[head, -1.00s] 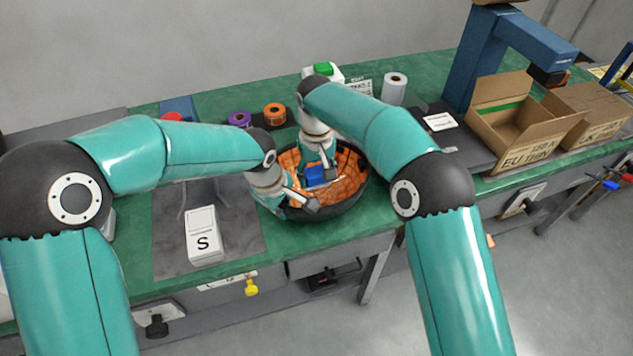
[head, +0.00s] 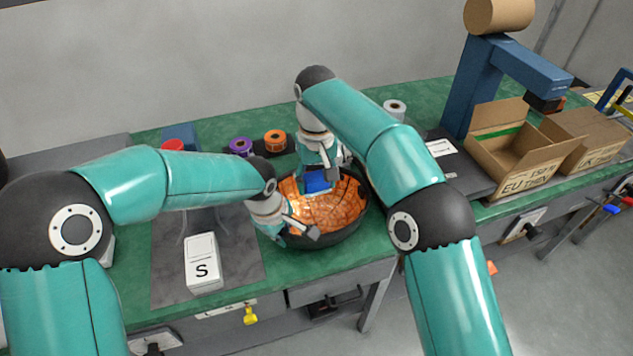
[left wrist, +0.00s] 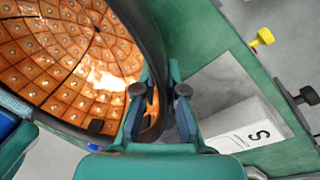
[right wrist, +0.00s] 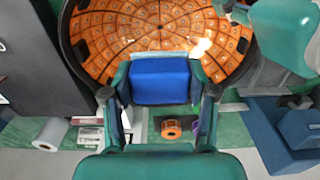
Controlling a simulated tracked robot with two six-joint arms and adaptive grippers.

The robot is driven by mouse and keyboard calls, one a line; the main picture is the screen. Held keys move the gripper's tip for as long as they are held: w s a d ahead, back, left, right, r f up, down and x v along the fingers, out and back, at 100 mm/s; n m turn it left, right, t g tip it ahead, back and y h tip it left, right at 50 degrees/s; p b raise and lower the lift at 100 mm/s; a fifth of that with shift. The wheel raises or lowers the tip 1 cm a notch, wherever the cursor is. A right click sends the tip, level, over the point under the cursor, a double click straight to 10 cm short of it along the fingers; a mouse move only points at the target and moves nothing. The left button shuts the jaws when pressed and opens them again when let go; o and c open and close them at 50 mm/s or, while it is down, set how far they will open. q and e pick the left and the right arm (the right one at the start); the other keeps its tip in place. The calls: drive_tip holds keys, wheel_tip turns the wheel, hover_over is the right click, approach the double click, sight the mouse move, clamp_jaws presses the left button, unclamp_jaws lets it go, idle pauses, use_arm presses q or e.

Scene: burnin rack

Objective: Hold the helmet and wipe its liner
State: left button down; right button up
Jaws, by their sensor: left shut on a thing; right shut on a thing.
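The helmet is a dark bowl lying open side up on the green bench, its orange tiled liner (head: 335,210) facing up. My left gripper (head: 302,232) is at its near left rim. In the left wrist view the gripper (left wrist: 160,92) is shut on the dark helmet rim (left wrist: 151,40). My right gripper (head: 326,168) is shut on a blue pad (head: 318,181) over the far part of the liner. In the right wrist view the blue pad (right wrist: 165,82) sits between the fingers, hiding part of the liner. I cannot tell whether the pad touches the liner.
A white box marked S (head: 202,262) stands on a grey mat left of the helmet. Purple (head: 240,146) and orange (head: 275,141) tape rolls lie behind it. An open carton (head: 515,152) and a blue stand (head: 477,85) are at the right. Green bench shows between.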

use_arm(q)
drive_tip(key=c, duration=1.2)
unclamp_jaws()
drive_tip(key=shift+r, duration=0.1)
drive_tip(key=r, duration=0.3)
drive_tip(key=s+a+r, duration=0.1)
drive_tip(key=r, duration=0.3)
drive_tip(key=s+r, duration=0.1)
drive_tip(key=r, duration=0.3)
drive_tip(key=shift+a+r, duration=0.2)
drive_tip(key=shift+r, duration=0.05)
